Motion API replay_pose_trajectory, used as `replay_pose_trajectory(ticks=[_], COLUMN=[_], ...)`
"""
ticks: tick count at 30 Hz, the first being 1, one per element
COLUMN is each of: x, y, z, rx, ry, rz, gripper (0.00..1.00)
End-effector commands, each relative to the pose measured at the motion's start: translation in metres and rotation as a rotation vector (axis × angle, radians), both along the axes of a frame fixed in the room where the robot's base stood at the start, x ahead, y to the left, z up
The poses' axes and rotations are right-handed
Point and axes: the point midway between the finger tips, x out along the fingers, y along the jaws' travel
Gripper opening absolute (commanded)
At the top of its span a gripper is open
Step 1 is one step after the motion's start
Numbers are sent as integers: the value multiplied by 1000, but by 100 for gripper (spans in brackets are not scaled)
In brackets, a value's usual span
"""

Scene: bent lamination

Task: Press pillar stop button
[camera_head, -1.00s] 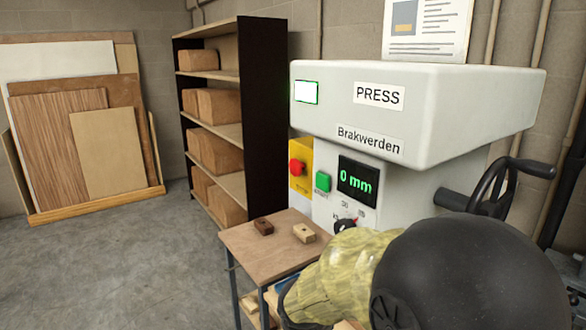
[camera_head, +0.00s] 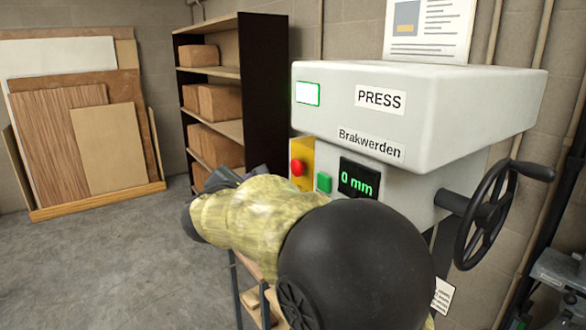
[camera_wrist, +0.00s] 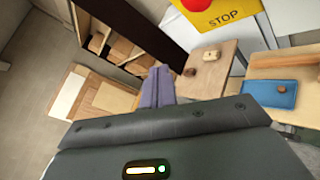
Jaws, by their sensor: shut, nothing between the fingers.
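The red stop button (camera_head: 298,167) sits on a yellow plate (camera_head: 307,152) on the left of the press front. In the wrist view the red button (camera_wrist: 196,4) is cut by the top edge, above the yellow plate (camera_wrist: 232,12) marked STOP. My gripper (camera_wrist: 158,72) is shut and empty, its fingers pointing up in the wrist view, below and left of the button and apart from it. In the head view my gripper (camera_head: 232,178) shows partly beyond my arm, left of and slightly below the button.
A small table (camera_wrist: 212,77) with two small blocks stands below the plate. A blue item (camera_wrist: 270,94) lies on a wooden surface at right. A shelf (camera_head: 263,90) stands behind.

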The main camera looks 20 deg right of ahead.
Motion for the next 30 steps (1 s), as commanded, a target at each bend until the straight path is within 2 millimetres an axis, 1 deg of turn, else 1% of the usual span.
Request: replay_pose_trajectory(ticks=[9, 14, 17, 28, 30], x=[0, 2, 5, 18, 21], y=[-1, -7, -16, -59, -67], z=[-1, -1, -1, -1, -4], rx=[1, 3, 2, 3, 3], ry=[1, 2, 0, 2, 1], rz=[0, -1, -2, -3, -4], gripper=[0, 0, 0, 0, 0])
